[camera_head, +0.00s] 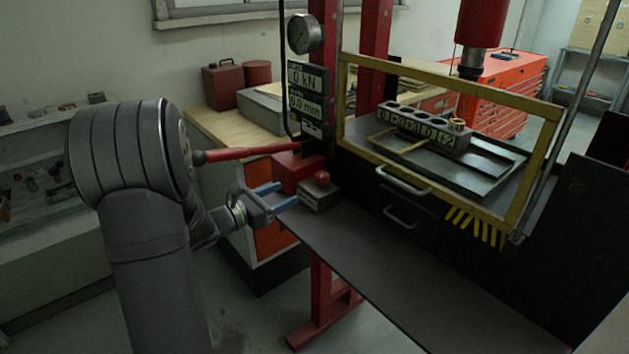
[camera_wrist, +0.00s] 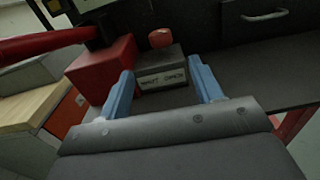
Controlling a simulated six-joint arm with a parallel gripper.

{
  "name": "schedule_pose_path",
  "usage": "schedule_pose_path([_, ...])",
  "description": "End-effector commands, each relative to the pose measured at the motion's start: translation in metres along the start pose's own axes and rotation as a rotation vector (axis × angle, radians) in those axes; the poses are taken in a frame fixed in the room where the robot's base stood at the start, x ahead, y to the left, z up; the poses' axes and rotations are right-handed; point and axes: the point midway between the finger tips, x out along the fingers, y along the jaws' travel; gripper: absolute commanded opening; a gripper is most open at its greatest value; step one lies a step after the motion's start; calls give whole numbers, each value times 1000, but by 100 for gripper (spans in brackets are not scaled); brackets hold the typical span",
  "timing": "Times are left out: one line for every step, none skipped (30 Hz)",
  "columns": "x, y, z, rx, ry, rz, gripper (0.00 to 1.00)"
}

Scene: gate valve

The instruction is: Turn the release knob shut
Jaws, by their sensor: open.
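The release knob (camera_head: 322,178) is a small red knob on top of a grey block (camera_head: 318,196) on the dark bench. In the wrist view the knob (camera_wrist: 160,38) sits above the block (camera_wrist: 163,72), whose front carries a label too blurred to read surely. My gripper (camera_head: 283,195) has two blue fingers, open and empty. It is just left of the block in the head view. In the wrist view the fingers (camera_wrist: 163,82) point toward the block, one to each side of it. They appear apart from the knob, which lies beyond the fingertips.
A red pump body (camera_head: 292,170) with a long red lever (camera_head: 250,150) stands left of the block. A yellow-framed guard (camera_head: 440,88) encloses a tray and a numbered rack (camera_head: 425,127) to the right. A gauge (camera_head: 304,34) and displays reading 0 kN and 0.0 mm hang above. The front bench (camera_head: 400,270) is clear.

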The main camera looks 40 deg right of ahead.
Motion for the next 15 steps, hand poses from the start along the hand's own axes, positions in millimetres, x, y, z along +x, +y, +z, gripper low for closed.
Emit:
schedule_pose_path([13, -2, 0, 0, 0, -6, 59])
schedule_pose_path([20, -1, 0, 0, 0, -5, 59])
schedule_pose_path([29, -1, -1, 0, 1, -5, 59])
schedule_pose_path([35, -2, -1, 0, 0, -5, 59])
schedule_pose_path([42, -2, -1, -1, 0, -4, 59])
schedule_pose_path([51, -1, 0, 0, 1, -4, 59])
schedule_pose_path([57, -1, 0, 1, 0, -4, 59])
schedule_pose_path([64, -2, 0, 0, 0, -4, 59])
schedule_pose_path([72, -1, -1, 0, 1, -3, 59])
schedule_pose_path([78, -1, -1, 1, 1, -4, 59])
schedule_pose_path([84, -1, -1, 1, 1, -4, 59])
schedule_pose_path([90, -1, 0, 1, 1, -2, 59])
schedule_pose_path([95, -1, 0, 1, 0, -2, 59])
schedule_pose_path([100, -1, 0, 1, 0, -2, 59])
schedule_pose_path([105, -1, -1, 1, 1, -2, 59])
